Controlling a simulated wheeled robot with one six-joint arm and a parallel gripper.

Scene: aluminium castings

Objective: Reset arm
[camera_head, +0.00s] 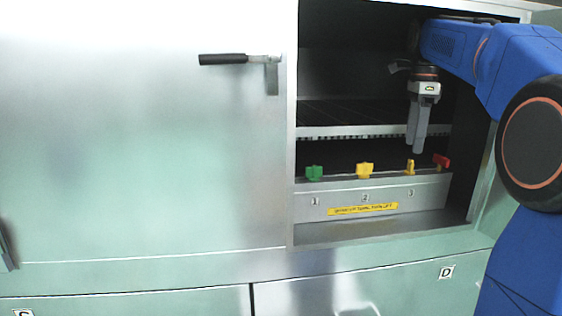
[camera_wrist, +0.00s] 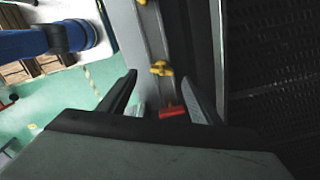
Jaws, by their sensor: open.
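My gripper (camera_head: 418,150) hangs pointing down inside the open cabinet compartment, above the panel with the coloured handles. In the wrist view my gripper (camera_wrist: 165,92) shows its two fingers spread apart with nothing held. A red handle (camera_head: 441,160) stands at the right end of the panel; in the wrist view the red handle (camera_wrist: 172,111) lies between and beyond the fingers. A yellow handle (camera_head: 410,167) is just below the fingertips in the head view. My blue arm enters the compartment from the right.
A green handle (camera_head: 314,173) and another yellow handle (camera_head: 365,170) stand along the numbered panel (camera_head: 330,197). The closed cabinet door (camera_head: 130,170) with a black lever (camera_head: 223,59) is to the left. A shelf (camera_head: 345,131) lies behind my gripper. The compartment's side walls are close to my arm.

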